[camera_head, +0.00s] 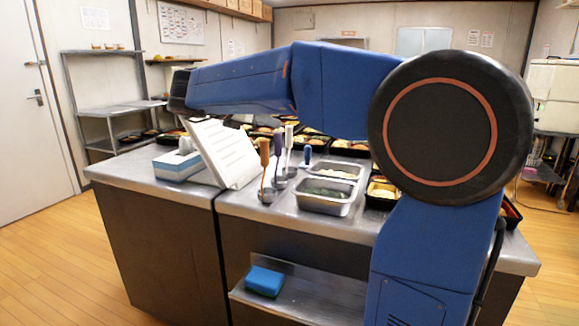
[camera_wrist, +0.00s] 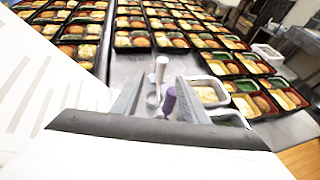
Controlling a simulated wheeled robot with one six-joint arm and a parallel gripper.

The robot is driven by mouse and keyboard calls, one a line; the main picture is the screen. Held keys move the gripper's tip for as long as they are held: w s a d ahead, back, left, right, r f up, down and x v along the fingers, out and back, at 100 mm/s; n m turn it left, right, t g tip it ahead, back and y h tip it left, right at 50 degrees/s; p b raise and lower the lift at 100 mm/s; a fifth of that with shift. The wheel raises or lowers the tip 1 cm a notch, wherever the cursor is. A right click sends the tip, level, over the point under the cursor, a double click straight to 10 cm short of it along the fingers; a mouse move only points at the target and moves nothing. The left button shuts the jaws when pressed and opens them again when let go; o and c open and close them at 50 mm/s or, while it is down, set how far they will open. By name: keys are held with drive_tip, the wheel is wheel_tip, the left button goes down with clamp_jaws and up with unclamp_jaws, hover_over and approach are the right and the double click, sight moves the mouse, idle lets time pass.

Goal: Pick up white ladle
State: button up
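The white ladle (camera_wrist: 161,69) stands upright in the wrist view, its pale handle showing between and beyond my fingers. In the head view its white handle (camera_head: 289,138) rises from the metal holders on the counter. A ladle with a purple handle (camera_wrist: 168,101) stands nearer to my gripper in the wrist view, and also shows in the head view (camera_head: 281,148). My gripper (camera_wrist: 161,88) is open, with grey fingers apart on either side of the handles and nothing visibly held. In the head view I cannot clearly make out the fingers.
An orange-handled ladle (camera_head: 265,156) and a blue-handled one (camera_head: 307,155) stand beside it. Metal food pans (camera_head: 325,196) sit to the right. A white panel with grey lines (camera_wrist: 38,95) is close on the left. Many filled bento trays (camera_wrist: 131,40) cover the counter beyond.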

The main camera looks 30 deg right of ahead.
sight(287, 127)
drive_tip(key=shift+r+x, duration=0.1)
drive_tip(key=shift+x, duration=3)
drive_tip(key=shift+r+x, duration=0.15)
drive_tip(key=shift+x, duration=2.95)
drive_tip(key=shift+s+d, duration=0.1)
drive_tip(key=shift+d, duration=0.1)
clamp_jaws()
